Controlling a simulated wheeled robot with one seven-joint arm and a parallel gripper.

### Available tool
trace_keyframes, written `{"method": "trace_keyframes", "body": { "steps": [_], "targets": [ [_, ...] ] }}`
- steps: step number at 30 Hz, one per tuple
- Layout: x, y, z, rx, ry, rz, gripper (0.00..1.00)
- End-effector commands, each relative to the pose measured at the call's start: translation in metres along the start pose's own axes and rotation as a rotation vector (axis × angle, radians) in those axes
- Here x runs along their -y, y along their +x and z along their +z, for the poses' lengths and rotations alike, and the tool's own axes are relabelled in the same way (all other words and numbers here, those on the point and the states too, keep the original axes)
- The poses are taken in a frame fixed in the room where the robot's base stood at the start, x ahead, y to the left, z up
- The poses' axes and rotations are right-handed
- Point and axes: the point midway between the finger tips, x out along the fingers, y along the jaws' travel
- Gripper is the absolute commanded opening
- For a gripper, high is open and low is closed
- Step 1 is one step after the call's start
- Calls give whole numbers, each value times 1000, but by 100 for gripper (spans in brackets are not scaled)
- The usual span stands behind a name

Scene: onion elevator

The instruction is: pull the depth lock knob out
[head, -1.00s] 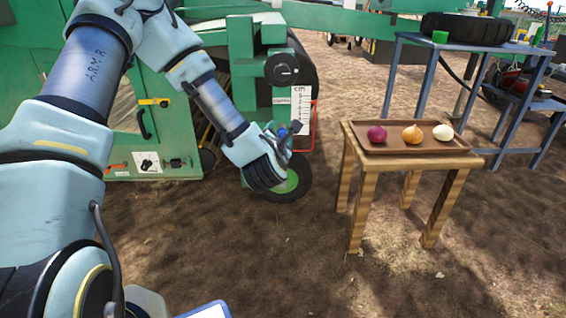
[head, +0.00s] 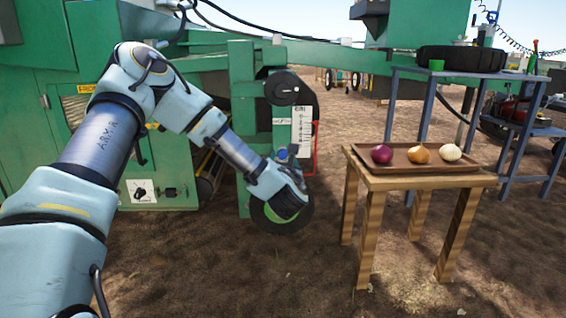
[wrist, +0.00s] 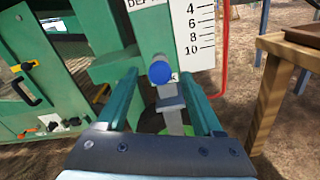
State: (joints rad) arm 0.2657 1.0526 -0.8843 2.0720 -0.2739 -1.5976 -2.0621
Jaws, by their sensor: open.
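My gripper (wrist: 159,78) is open, with one teal finger on each side of the knob and a visible gap to both. From these views I cannot tell how deep the knob lies between the fingers. The depth scale (wrist: 193,30) carries marks down to 10 and stands on the green machine post (head: 243,130).
A red bar (wrist: 225,50) runs beside the scale. A black-and-green wheel (head: 283,218) stands below my gripper. To the right is a wooden table (head: 372,183) with a tray (head: 385,166) of three onions. A blue-grey rack (head: 432,110) stands behind it.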

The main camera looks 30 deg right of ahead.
Motion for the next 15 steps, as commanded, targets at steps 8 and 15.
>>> {"method": "trace_keyframes", "body": {
  "steps": [8, 15],
  "targets": [
    [0, 18, 0, 0, 0, -1, 68],
    [0, 18, 0, -1, 0, -1, 67]
  ]
}}
